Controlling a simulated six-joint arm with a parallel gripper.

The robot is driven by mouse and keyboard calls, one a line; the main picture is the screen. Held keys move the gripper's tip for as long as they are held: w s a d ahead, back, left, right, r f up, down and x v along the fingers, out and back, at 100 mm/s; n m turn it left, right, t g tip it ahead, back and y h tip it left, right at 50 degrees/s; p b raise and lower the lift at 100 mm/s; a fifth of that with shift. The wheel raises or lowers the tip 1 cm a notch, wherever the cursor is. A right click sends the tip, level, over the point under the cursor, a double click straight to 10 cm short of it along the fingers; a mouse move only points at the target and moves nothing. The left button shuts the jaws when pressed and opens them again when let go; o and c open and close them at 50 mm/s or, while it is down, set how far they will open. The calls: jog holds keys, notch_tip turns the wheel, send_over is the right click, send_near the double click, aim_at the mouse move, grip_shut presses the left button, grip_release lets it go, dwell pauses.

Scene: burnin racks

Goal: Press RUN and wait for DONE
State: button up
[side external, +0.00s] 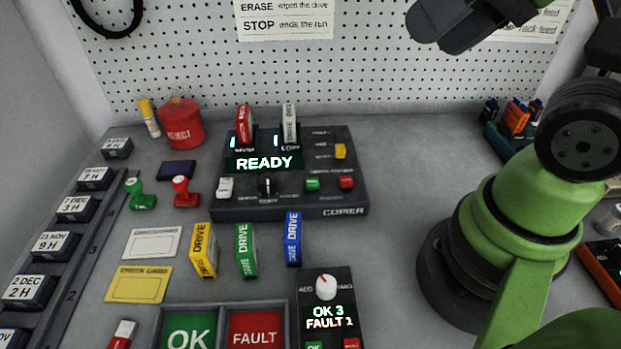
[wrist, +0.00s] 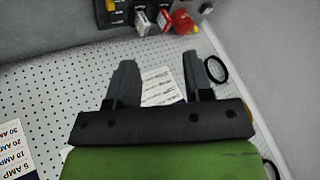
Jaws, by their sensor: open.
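The black copier (side external: 352,207) stands on the bench in the middle of the side view, and its display (side external: 264,164) reads READY. A red drive (side external: 244,126) and a white drive (side external: 289,124) stand upright in its two slots. A green button (side external: 313,184) and a red button (side external: 347,183) sit at its front right; their small labels are not legible. A white switch (side external: 225,187) and a black knob (side external: 267,185) are at its front left. My gripper (wrist: 158,62) is open and empty, high above the bench near the pegboard, and partly cut off in the side view.
Yellow (side external: 203,250), green (side external: 245,251) and blue (side external: 293,239) drives stand before the copier. Nearer are OK (side external: 189,334) and FAULT (side external: 256,331) trays and a small control box (side external: 326,287). A red tin (side external: 181,124) and stamps (side external: 141,193) are left.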

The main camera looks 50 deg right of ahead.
jog(key=shift+c, duration=0.2)
grip_shut()
dwell(1.6)
